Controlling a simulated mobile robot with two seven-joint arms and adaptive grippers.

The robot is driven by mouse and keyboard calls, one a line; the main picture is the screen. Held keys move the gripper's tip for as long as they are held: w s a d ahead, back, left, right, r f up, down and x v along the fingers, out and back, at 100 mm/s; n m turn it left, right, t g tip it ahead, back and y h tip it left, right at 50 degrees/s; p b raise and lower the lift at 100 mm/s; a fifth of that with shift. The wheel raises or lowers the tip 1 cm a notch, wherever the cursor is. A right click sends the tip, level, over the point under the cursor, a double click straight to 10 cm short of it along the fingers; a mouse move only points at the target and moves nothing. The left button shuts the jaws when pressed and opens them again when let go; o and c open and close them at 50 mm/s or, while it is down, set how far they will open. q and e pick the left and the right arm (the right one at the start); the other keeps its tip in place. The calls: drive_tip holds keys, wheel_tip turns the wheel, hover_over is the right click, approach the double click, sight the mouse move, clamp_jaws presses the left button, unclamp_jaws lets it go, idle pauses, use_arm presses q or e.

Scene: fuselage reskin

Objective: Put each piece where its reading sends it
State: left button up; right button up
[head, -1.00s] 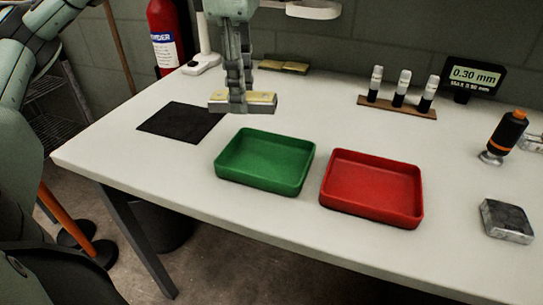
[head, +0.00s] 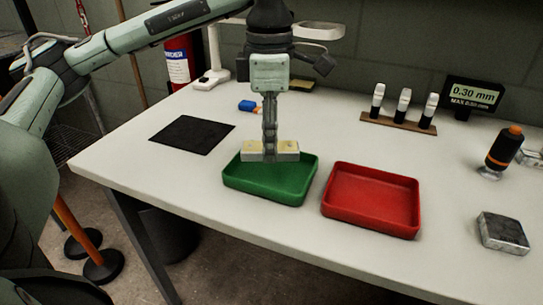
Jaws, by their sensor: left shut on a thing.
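My left gripper (head: 270,155) is shut on a pale yellow-tan piece (head: 285,151) and holds it over the back part of the green tray (head: 262,191). The red tray (head: 370,216) stands to the right of the green one and is empty. A small display (head: 473,95) at the back right reads "0.30 mm" with "MAX 0.80 mm" or a similar, hard-to-read line below. Another yellowish piece (head: 301,85) lies at the back, partly hidden by my left arm. My right gripper is not in view.
A black mat (head: 192,135) lies at the left. A small blue object (head: 247,105) lies behind the mat.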

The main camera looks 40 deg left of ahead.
use_arm(q)
wheel_tip(320, 180, down, 4)
drive_tip(key=shift+w+r, duration=0.1)
drive_tip(key=shift+f, duration=0.25)
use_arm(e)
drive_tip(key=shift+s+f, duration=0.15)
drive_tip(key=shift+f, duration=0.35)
